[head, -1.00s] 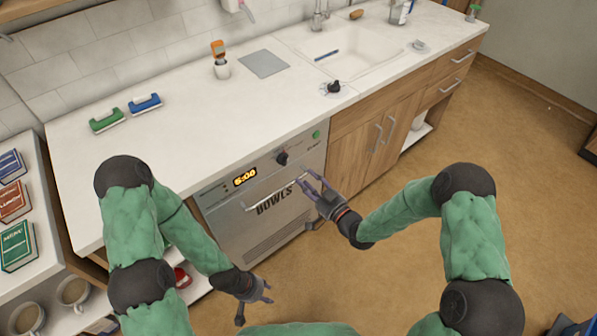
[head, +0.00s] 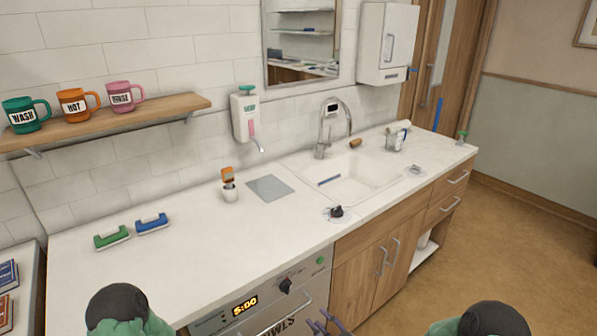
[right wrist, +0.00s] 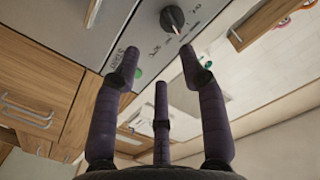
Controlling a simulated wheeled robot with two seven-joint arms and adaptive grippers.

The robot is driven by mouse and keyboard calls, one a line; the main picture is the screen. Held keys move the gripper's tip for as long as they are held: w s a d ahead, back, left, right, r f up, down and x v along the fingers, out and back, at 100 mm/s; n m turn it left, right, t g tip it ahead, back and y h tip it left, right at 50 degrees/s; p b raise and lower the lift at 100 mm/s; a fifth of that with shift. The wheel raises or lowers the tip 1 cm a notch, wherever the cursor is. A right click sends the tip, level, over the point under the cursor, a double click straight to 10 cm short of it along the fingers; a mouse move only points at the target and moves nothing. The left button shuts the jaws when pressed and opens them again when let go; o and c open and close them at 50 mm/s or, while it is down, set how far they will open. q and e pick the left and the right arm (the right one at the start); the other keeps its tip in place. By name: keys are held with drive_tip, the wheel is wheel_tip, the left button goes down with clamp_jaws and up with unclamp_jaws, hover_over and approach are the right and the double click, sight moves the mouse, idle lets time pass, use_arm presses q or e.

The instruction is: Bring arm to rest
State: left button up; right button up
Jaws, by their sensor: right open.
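My right gripper (head: 325,322) shows only by its purple fingertips at the bottom edge of the head view, in front of the bowl washer (head: 268,300). In the right wrist view its fingers (right wrist: 160,75) are spread apart with nothing between them. The washer's front panel, with its dark knob (right wrist: 172,18) and green button, shows beyond the fingertips. Parts of both my arms show at the bottom of the head view. My left gripper is out of the head view.
The sink (head: 350,178) lies to the right. Mugs stand on a wall shelf (head: 110,120). The floor at right is clear.

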drive_tip(key=s+d+f+m+g+h+p, duration=0.25)
drive_tip(key=s+f+g+h, duration=0.4)
drive_tip(key=f, duration=0.75)
drive_tip(key=s+f+m+g, duration=0.1)
drive_tip(key=s+f+g, duration=0.1)
drive_tip(key=s, duration=0.7)
drive_tip(key=s+f+m+g, duration=0.1)
drive_tip(key=s+f+g, duration=0.1)
drive_tip(key=s+g, duration=0.3)
drive_tip(key=s, duration=0.3)
drive_tip(key=shift+s+a+f+m, duration=0.25)
drive_tip(key=shift+s+f+m, duration=0.05)
drive_tip(key=shift+s+m, duration=0.1)
